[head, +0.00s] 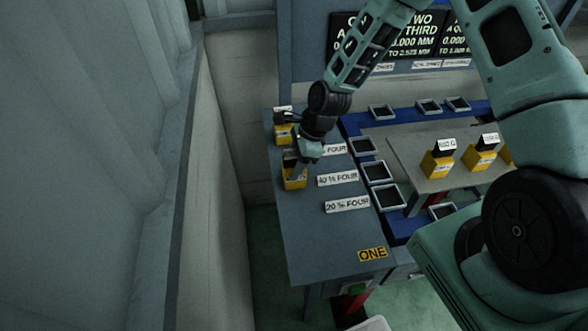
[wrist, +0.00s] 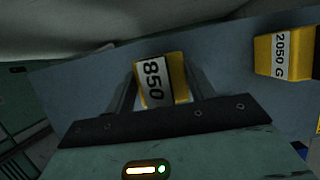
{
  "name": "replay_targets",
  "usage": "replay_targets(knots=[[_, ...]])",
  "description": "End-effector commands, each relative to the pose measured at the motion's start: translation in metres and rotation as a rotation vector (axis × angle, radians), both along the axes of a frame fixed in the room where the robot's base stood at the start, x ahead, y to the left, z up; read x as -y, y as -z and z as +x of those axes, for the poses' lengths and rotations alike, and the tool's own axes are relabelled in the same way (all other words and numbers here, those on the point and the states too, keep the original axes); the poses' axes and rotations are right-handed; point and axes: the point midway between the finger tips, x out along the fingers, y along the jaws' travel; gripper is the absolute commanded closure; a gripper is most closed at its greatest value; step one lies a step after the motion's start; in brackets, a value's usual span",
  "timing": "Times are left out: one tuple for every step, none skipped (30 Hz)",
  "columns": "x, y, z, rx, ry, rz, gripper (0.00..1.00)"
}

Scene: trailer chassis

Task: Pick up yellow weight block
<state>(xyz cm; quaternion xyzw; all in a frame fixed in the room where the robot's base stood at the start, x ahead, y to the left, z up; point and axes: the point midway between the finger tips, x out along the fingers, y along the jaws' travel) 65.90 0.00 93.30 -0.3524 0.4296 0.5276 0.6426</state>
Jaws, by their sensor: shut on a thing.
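A yellow weight block (head: 294,178) is at the left side of the grey-blue table, near its left edge. In the wrist view the yellow block (wrist: 162,80) has a white label reading 850 and sits between the two fingers. My gripper (head: 296,164) is shut on this block from above. In the head view the gripper partly hides the block, and I cannot tell whether it touches the table. A second yellow block (head: 283,130) stands farther back; in the wrist view a block labelled 2050 G (wrist: 285,57) is at the right.
White label plates (head: 337,179) lie right of the held block. Empty square trays (head: 378,171) stand on a blue strip. More yellow blocks (head: 437,162) stand on a raised grey platform (head: 415,142). A wall (head: 216,190) runs close along the left.

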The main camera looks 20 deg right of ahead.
Motion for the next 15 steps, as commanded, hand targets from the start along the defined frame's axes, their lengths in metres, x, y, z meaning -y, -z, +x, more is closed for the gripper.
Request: replay_targets(knots=[[0.000, -0.001, 0.001, 0.002, 0.000, 0.001, 0.98], [0.000, -0.001, 0.001, 0.002, 0.000, 0.001, 0.98], [0.000, -0.001, 0.001, 0.002, 0.000, 0.001, 0.98], [0.000, -0.001, 0.001, 0.002, 0.000, 0.001, 0.98], [0.000, -0.002, 0.001, 0.002, 0.000, 0.001, 0.98], [0.000, -0.003, 0.001, 0.003, 0.000, 0.000, 0.98], [0.000, -0.004, 0.001, 0.003, 0.000, 0.000, 0.98], [0.000, -0.005, 0.001, 0.003, 0.000, 0.000, 0.98], [0.000, -0.007, 0.001, 0.004, -0.001, 0.000, 0.98], [0.000, -0.009, 0.001, 0.004, -0.001, 0.000, 0.98], [0.000, -0.011, 0.002, 0.005, 0.000, 0.000, 0.98], [0.000, -0.015, 0.002, 0.005, 0.000, 0.000, 0.98], [0.000, -0.017, 0.001, 0.005, 0.000, 0.000, 0.98], [0.000, -0.021, 0.001, 0.005, 0.000, 0.000, 0.98], [0.000, -0.026, 0.001, 0.005, -0.001, 0.000, 0.98]])
